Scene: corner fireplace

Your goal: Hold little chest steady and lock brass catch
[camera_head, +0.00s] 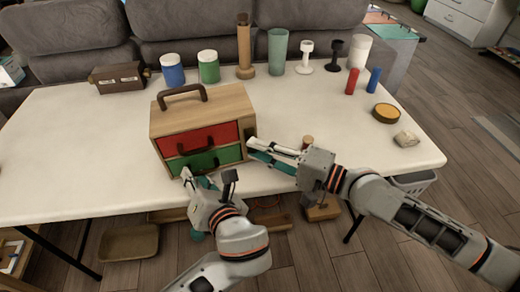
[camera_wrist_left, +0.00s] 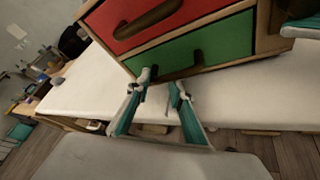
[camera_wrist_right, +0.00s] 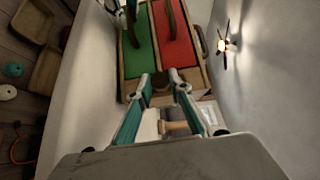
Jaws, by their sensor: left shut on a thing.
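The little chest (camera_head: 200,115) is a wooden box with a top handle, a red drawer (camera_head: 197,139) and a green drawer (camera_head: 205,160), both closed. It stands upright on the table. My right gripper (camera_head: 250,148) is at the chest's right front edge. Its fingers are apart, on either side of a small dark round part (camera_wrist_right: 160,84), perhaps the catch; contact is unclear. No brass colour shows clearly.
A brown box (camera_head: 117,78), jars, cups and pegs stand along the table's back. The table's left side is clear.

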